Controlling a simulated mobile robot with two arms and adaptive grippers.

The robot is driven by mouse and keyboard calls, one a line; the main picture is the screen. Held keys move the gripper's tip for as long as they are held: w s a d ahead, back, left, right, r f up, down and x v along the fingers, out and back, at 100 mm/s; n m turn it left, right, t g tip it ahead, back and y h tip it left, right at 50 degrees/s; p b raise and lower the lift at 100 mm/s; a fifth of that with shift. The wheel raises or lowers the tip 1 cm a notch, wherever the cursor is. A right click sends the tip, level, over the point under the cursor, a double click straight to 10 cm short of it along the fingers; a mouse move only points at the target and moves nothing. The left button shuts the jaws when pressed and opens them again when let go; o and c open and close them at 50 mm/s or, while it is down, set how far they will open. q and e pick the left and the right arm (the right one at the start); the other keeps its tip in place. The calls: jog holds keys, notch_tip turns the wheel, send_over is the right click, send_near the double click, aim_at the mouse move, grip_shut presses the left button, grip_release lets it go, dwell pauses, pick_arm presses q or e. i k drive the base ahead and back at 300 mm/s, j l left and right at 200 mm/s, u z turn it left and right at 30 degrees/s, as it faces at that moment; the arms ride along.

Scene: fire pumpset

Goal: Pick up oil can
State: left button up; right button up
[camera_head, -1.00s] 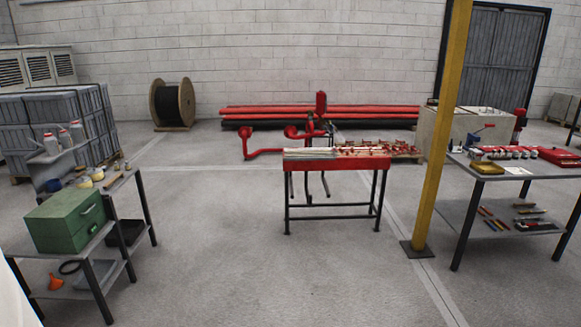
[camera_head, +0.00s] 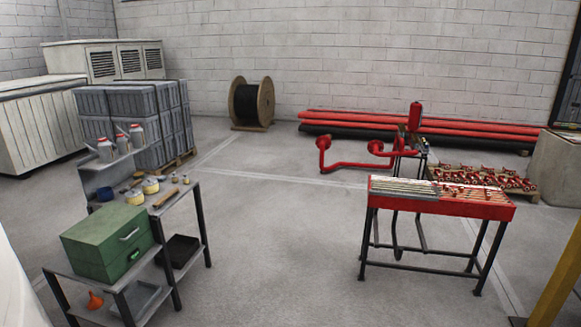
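Three grey cans with red spouts stand in a row on the raised shelf of the grey workbench at left: a near can (camera_head: 105,151), a middle can (camera_head: 122,143) and a far can (camera_head: 137,136). They look like oil cans, but they are small and their labels cannot be read. Neither of my grippers is in view.
Below the cans, the bench top (camera_head: 178,191) holds yellowish tins (camera_head: 151,185) and small tools. A green toolbox (camera_head: 108,241) sits on its lower near part. A red work table (camera_head: 440,198) stands at right. The floor (camera_head: 290,240) between them is clear.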

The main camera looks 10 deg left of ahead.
aim_at(122, 145)
jog(key=i+u, duration=0.25)
jog(key=i, duration=0.25)
jog(key=i+u, duration=0.2)
jog(key=i, duration=0.3)
jog(key=i+l+u, duration=0.1)
jog(key=i+u, duration=0.15)
jog(key=i, duration=0.25)
jog(key=i+l+u, duration=0.25)
jog(key=i, duration=0.25)
